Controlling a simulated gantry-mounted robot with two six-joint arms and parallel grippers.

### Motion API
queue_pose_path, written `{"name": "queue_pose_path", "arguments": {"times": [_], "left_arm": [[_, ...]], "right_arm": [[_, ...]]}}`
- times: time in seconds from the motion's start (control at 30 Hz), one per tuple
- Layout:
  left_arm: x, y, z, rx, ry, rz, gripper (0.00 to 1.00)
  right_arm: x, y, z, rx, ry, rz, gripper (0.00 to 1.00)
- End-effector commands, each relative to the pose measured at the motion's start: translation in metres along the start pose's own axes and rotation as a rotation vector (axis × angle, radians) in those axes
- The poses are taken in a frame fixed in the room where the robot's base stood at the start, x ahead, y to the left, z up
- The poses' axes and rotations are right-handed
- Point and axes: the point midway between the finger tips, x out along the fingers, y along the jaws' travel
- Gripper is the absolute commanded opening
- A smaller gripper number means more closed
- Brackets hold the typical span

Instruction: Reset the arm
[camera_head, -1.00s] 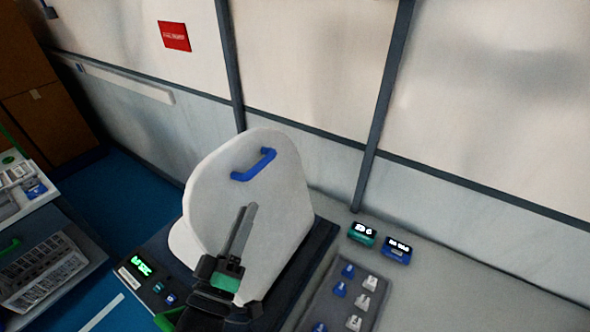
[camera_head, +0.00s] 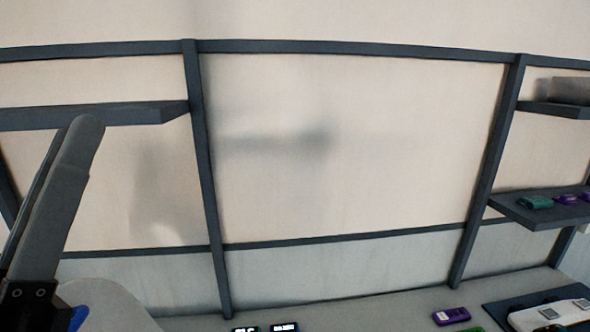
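My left gripper (camera_head: 65,170) stands large at the left edge, fingers pointing up. Its grey fingers lie close together with no visible gap and nothing between them. Behind its base, at the lower left, the top of the white toilet lid (camera_head: 112,300) shows, with a bit of its blue handle (camera_head: 79,318). The gripper overlaps the lid in the picture; whether they touch cannot be told. My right gripper is not in view.
A dark shelf (camera_head: 120,116) juts from the panelled wall at left. Another shelf (camera_head: 545,210) at right holds a green and purple items.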

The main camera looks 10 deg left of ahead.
Motion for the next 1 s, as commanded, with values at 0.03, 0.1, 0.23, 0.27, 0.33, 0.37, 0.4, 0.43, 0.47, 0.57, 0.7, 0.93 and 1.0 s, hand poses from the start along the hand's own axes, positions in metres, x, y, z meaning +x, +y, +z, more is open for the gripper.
{"name": "queue_pose_path", "arguments": {"times": [0.03,0.1,0.23,0.27,0.33,0.37,0.4,0.43,0.47,0.57,0.7,0.93,1.0], "left_arm": [[0.0,0.007,0.009,0.082,-0.032,0.034,0.35],[-0.001,0.015,0.016,0.231,-0.054,0.076,0.35],[0.043,0.03,-0.019,0.333,-0.05,0.076,0.35],[0.052,0.033,-0.026,0.333,-0.05,0.076,0.35],[0.075,0.04,-0.043,0.333,-0.051,0.075,0.35],[0.085,0.044,-0.051,0.332,-0.051,0.075,0.35],[0.098,0.048,-0.062,0.332,-0.051,0.075,0.35],[0.109,0.052,-0.07,0.332,-0.051,0.074,0.35],[0.12,0.056,-0.079,0.332,-0.051,0.074,0.35],[0.155,0.068,-0.106,0.332,-0.051,0.074,0.35],[0.189,0.08,-0.133,0.332,-0.051,0.073,0.35],[0.2,0.084,-0.141,0.332,-0.051,0.073,0.35],[0.198,0.083,-0.14,0.332,-0.051,0.073,0.35]], "right_arm": [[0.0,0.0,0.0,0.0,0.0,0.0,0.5],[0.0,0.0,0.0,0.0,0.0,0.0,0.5],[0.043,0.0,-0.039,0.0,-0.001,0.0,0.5],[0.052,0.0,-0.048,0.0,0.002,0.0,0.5],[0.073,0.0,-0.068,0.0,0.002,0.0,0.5],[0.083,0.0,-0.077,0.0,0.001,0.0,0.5],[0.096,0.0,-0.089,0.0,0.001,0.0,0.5],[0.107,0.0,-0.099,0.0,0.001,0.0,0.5],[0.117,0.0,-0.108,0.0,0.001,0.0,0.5],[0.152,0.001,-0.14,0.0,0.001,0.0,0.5],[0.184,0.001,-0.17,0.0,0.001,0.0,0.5],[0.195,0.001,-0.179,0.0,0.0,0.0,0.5],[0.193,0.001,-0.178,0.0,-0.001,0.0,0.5]]}}
